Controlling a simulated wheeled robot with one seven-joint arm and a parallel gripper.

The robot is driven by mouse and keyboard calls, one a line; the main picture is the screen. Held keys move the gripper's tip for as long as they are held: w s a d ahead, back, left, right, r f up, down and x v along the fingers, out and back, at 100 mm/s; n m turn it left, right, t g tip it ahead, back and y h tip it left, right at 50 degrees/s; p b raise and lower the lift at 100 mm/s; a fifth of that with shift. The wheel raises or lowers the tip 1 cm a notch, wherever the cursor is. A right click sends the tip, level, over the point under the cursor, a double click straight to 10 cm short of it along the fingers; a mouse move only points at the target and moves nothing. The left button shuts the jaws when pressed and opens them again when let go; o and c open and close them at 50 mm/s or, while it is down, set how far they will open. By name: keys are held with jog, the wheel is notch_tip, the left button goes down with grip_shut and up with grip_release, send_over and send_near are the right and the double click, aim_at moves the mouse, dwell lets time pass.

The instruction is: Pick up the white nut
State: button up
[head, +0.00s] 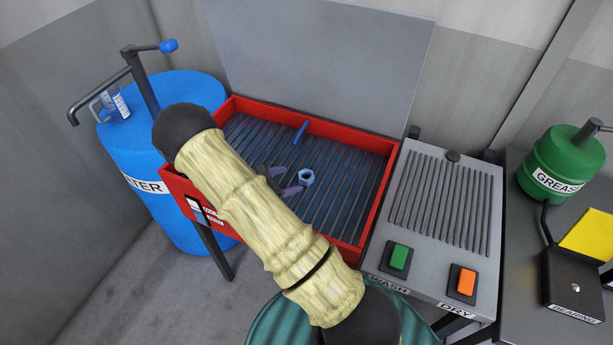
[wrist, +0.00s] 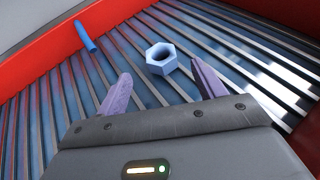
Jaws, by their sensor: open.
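The white nut (wrist: 161,58) is a hexagonal ring with a bluish tint, lying on the slatted floor of the red wash tray. It also shows in the head view (head: 306,177), just right of my gripper's fingers. My gripper (wrist: 160,90) is open and empty, its two purple fingers apart. In the wrist view the nut lies beyond the fingertips, between their lines and a little nearer the right finger. The nut appears apart from both fingers. In the head view my arm hides part of the tray and part of my gripper (head: 281,185).
The red tray (head: 374,211) has raised walls and an open grey lid (head: 320,60) behind it. A blue rod (head: 300,132) lies near the back wall. A blue water barrel (head: 190,95) stands left, and a grey panel with WASH and DRY buttons (head: 430,270) stands right.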

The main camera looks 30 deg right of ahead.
aim_at(304, 175)
jog(key=p+x, duration=0.1)
jog(key=x, duration=0.5)
jog(key=shift+d+p, duration=0.15)
jog(key=shift+p, duration=0.15)
jog(key=c, duration=1.3)
notch_tip(304, 175, up, 10)
jog(key=b, duration=0.1)
jog(key=shift+b, duration=0.4)
